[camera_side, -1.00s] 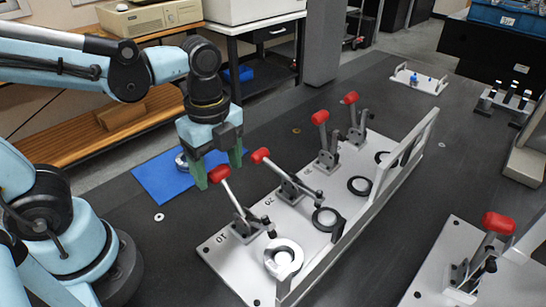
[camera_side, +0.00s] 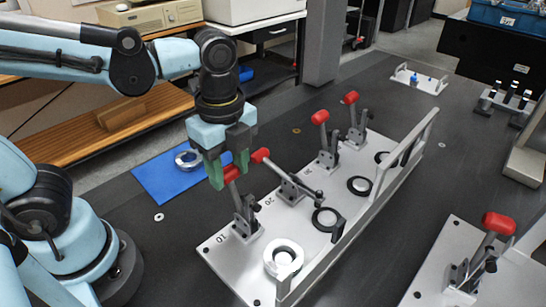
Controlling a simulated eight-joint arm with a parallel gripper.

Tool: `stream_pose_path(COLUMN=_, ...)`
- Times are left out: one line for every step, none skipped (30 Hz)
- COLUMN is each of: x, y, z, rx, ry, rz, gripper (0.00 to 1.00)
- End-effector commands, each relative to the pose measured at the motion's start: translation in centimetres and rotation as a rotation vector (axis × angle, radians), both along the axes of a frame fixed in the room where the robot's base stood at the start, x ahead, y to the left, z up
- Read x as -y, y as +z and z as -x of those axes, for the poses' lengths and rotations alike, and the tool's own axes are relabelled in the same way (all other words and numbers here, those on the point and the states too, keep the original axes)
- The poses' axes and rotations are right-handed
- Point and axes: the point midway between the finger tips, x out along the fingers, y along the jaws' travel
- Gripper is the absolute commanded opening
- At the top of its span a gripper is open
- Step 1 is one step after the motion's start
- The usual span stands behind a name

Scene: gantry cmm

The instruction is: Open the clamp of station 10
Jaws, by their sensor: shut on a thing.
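The station 10 clamp (camera_side: 246,222) stands at the near left end of the light fixture plate (camera_side: 215,252), beside the printed number 10. Its red handle (camera_side: 233,174) sits between the green fingers of my gripper (camera_side: 227,170), which is shut on it and partly hides it. The lever is nearly upright. The clamp's arm with the dark tip is raised and stands clear of the pale ring part (camera_side: 283,258) in front of it.
The station 20 clamp's red handle (camera_side: 260,155) is close to the right of my gripper. Two more red-handled clamps (camera_side: 320,117) (camera_side: 351,97) stand farther back. A rail (camera_side: 385,185) runs along the plate's right side. A blue mat (camera_side: 160,182) with a metal ring (camera_side: 187,159) lies left.

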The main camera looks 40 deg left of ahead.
Motion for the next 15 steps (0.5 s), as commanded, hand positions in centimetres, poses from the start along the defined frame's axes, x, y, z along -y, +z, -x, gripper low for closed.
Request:
stream_pose_path(x=0.81, y=0.03, z=-0.01, rx=0.003, ry=-0.007, rz=0.016, gripper=0.00)
stream_pose_path(x=0.95, y=0.05, z=-0.01, rx=0.003, ry=-0.006, rz=0.016, gripper=0.00)
stream_pose_path(x=1.06, y=0.07, z=-0.01, rx=0.004, ry=-0.005, rz=0.016, gripper=0.00)
stream_pose_path(x=1.10, y=0.08, z=-0.02, rx=0.004, ry=-0.005, rz=0.016, gripper=0.00)
stream_pose_path(x=1.12, y=0.08, z=-0.03, rx=0.004, ry=-0.004, rz=0.016, gripper=0.00)
stream_pose_path(x=1.12, y=0.08, z=-0.04, rx=0.005, ry=-0.004, rz=0.016, gripper=0.00)
stream_pose_path(x=1.12, y=0.07, z=-0.05, rx=0.006, ry=-0.004, rz=0.016, gripper=0.00)
stream_pose_path(x=1.13, y=0.07, z=-0.05, rx=0.006, ry=-0.005, rz=0.016, gripper=0.00)
stream_pose_path(x=1.14, y=0.07, z=-0.05, rx=0.006, ry=-0.005, rz=0.016, gripper=0.00)
stream_pose_path(x=1.14, y=0.07, z=-0.05, rx=0.006, ry=-0.006, rz=0.016, gripper=0.00)
stream_pose_path(x=1.14, y=0.07, z=-0.05, rx=0.006, ry=-0.006, rz=0.016, gripper=0.00)
stream_pose_path(x=1.16, y=0.07, z=-0.06, rx=0.006, ry=-0.006, rz=0.017, gripper=0.49)
stream_pose_path(x=1.14, y=0.07, z=-0.06, rx=0.006, ry=-0.006, rz=0.017, gripper=0.54)
stream_pose_path(x=1.11, y=0.07, z=-0.05, rx=0.006, ry=-0.005, rz=0.016, gripper=0.58)
stream_pose_path(x=1.08, y=0.07, z=-0.04, rx=0.005, ry=-0.005, rz=0.015, gripper=0.64)
